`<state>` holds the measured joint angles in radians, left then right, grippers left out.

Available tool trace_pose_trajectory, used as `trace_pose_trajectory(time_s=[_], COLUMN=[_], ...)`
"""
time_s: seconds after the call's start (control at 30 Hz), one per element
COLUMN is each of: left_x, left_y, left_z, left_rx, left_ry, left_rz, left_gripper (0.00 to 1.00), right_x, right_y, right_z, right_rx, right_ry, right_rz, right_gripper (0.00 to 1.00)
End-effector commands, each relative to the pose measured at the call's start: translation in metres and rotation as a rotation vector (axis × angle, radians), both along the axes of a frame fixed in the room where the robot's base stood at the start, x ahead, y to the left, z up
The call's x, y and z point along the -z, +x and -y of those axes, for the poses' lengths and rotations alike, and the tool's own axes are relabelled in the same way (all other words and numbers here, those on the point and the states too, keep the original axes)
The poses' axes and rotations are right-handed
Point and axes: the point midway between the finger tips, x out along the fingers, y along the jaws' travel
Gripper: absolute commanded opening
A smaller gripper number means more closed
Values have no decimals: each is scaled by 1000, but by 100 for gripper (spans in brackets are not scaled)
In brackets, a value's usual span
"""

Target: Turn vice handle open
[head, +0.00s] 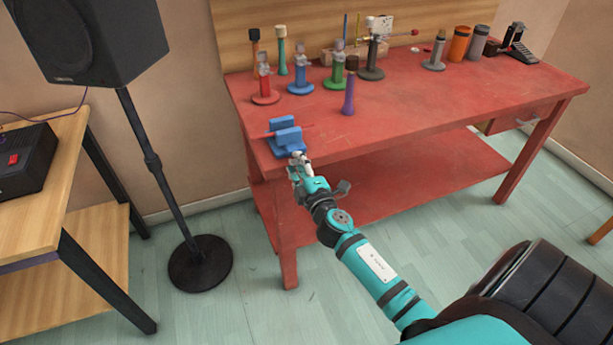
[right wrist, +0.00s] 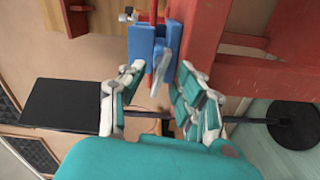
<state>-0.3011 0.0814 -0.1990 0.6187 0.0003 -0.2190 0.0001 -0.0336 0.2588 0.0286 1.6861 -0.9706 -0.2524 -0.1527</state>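The blue vice (head: 287,138) is at the near left corner of the red workbench, with a thin red bar across it. In the right wrist view the vice (right wrist: 146,45) lies straight ahead, and a pale grey handle-like piece (right wrist: 160,72) sticks out from it towards my gripper. My right gripper (head: 300,164) is just in front of the vice, past the bench edge. In the wrist view its two teal and white fingers (right wrist: 163,95) are spread apart, with the pale piece near the gap between their tips. I cannot tell whether they touch it. My left gripper is not in view.
The red workbench (head: 430,108) holds several coloured stands, a purple bottle-like item (head: 349,97) and an orange cylinder (head: 459,44) behind the vice. A black speaker (head: 90,38) on a stand is at left, near a wooden table (head: 65,150). Floor in front is mostly clear.

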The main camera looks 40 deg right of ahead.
Motion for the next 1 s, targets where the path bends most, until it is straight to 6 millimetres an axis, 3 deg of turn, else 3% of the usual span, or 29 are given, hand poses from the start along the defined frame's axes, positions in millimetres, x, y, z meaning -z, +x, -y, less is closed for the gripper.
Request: trace_pose_trajectory(time_s=[0.3,0.5,0.7,1.0], left_x=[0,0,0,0], left_y=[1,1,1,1], left_z=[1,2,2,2], left_rx=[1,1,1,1], left_ry=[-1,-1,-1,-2], left_rz=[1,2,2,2], left_gripper=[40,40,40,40], right_x=[1,1,0,0], right_y=[-65,-95,-106,-106], right_z=[-16,-23,-26,-26], right_rx=[0,1,0,0], right_ry=[3,3,1,0], right_rz=[-3,-3,-1,-1], right_gripper=[33,33,33,33])
